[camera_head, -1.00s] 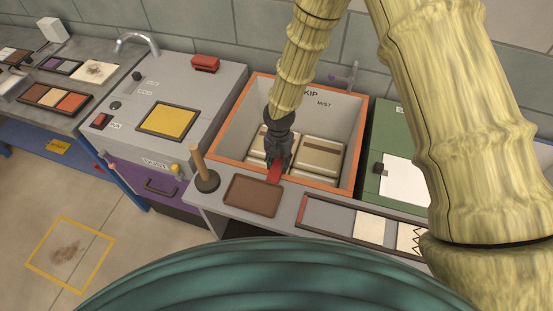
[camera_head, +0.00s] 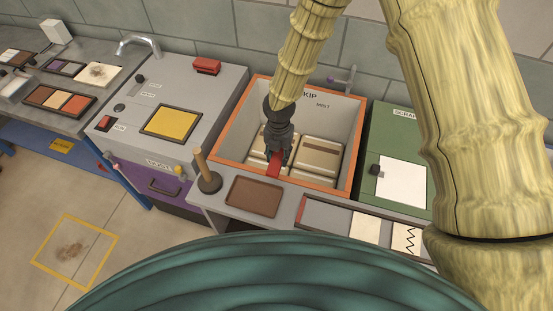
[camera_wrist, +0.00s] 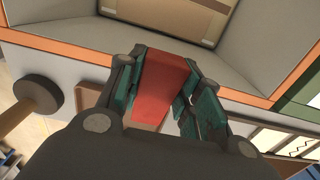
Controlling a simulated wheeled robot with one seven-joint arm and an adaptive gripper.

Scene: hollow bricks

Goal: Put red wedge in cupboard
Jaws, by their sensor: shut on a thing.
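My gripper (camera_head: 276,160) is shut on the red wedge (camera_head: 274,171), which shows below the fingertips at the near rim of the orange-edged skip. In the wrist view the red wedge (camera_wrist: 162,85) lies between the two green finger pads of my gripper (camera_wrist: 160,90). Its lower end is partly hidden by the gripper. A purple front with a handle (camera_head: 165,187) is under the grey sink unit at the left; it looks closed. I cannot tell whether this is the cupboard.
The skip (camera_head: 225,140) holds several pale hollow blocks. A plunger (camera_head: 207,180) and a brown tray (camera_head: 254,197) stand on the near ledge. A green scrap unit (camera_head: 385,135) is at the right.

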